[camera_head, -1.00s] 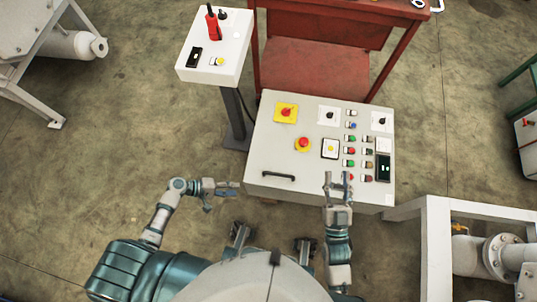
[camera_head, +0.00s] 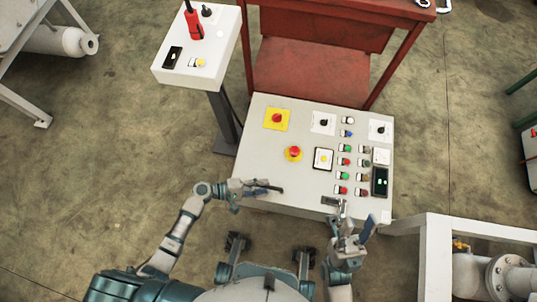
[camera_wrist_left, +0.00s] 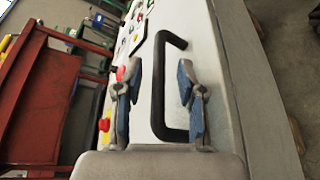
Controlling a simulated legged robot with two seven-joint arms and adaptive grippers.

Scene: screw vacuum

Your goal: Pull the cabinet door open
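The cabinet (camera_head: 270,160) is a light grey box with a sloped control panel, its front side facing me. A black bar handle (camera_head: 274,188) is at its lower left; the handle (camera_wrist_left: 157,75) also shows in the left wrist view. My left gripper (camera_head: 262,187) is at the handle. In the left wrist view, my left gripper (camera_wrist_left: 157,100) is open, with one blue-padded finger on each side of the bar and visible gaps. My right gripper (camera_head: 350,213) is open and empty at the panel's lower right edge. The door looks closed; its outline is hard to make out.
Red and yellow buttons (camera_head: 293,153), switches and a small black display (camera_head: 380,182) cover the panel. A white frame (camera_head: 437,270) with pipes is at right.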

